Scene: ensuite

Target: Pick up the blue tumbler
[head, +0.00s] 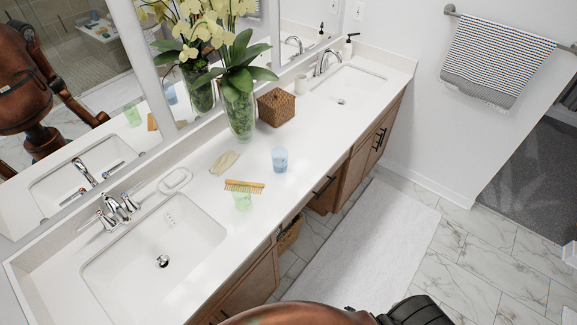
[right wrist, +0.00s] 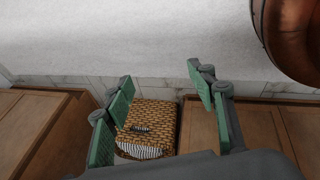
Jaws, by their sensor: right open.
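The blue tumbler (head: 280,160) is a small translucent light-blue cup standing upright on the white counter (head: 300,190), near its front edge. In the head view, part of my arm shows at the bottom edge, below and apart from the tumbler; the right gripper's fingers are not clear there. In the right wrist view my right gripper (right wrist: 160,100) is open and empty, its green-padded fingers wide apart. Behind them are a wicker basket (right wrist: 152,118) and wooden cabinet fronts; the tumbler is not in that view. My left gripper is not in view.
A green cup (head: 242,200) and a yellow comb (head: 244,186) are left of the tumbler. Sinks lie at both ends. Counter right of the tumbler is clear.

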